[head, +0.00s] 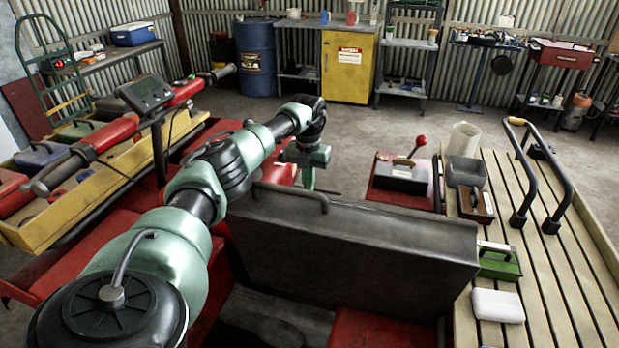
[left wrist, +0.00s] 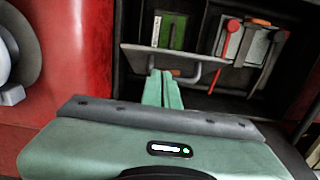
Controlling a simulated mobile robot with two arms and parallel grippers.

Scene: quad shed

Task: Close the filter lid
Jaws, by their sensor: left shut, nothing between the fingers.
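A large dark grey panel (head: 350,250), which looks like the filter lid, stands raised and tilted in the middle of the red quad in the head view. A bar handle (head: 290,193) shows at its top edge. My left gripper (head: 308,183) reaches down at the panel's far side, near the handle. In the left wrist view its green fingers (left wrist: 166,88) are shut and empty, in front of a grey flap (left wrist: 150,58) with a bar handle (left wrist: 188,80). Whether they touch it I cannot tell. Behind is an open dark compartment with a green block (left wrist: 170,30). My right gripper is not in view.
A slatted wooden rack (head: 560,265) at right carries a green box (head: 498,262), a white box (head: 498,305) and black bars. A yellow tray (head: 60,220) of tools stands at left.

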